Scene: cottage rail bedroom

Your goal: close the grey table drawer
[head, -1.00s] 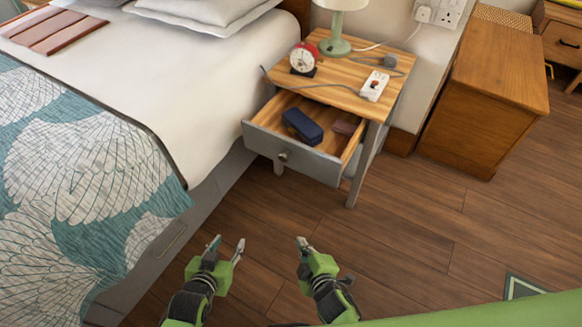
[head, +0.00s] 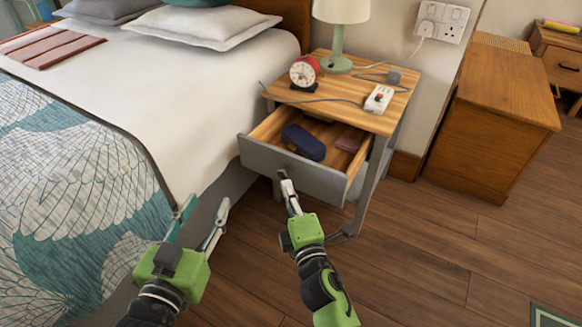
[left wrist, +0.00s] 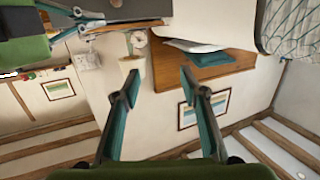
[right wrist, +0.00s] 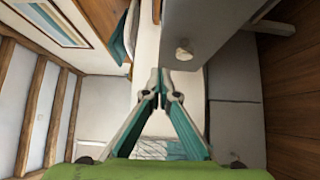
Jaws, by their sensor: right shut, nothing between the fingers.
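The grey table drawer (head: 308,174) is pulled open from the wooden-topped bedside table (head: 348,100). A dark blue case (head: 303,142) and a brownish-pink item (head: 350,141) lie inside it. My right gripper (head: 288,186) is shut and empty, its tips at or just before the drawer front in the head view. The right wrist view shows the drawer's round knob (right wrist: 183,52) beyond and to the right of the shut tips (right wrist: 158,78); contact is unclear. My left gripper (head: 205,212) is open and empty, beside the bed, left of the drawer.
The bed (head: 150,110) stands close on the left. A red alarm clock (head: 303,73), a lamp (head: 340,30) and a white socket block (head: 379,98) with a cable stand on the tabletop. A wooden cabinet (head: 490,120) is at right; the floor before it is clear.

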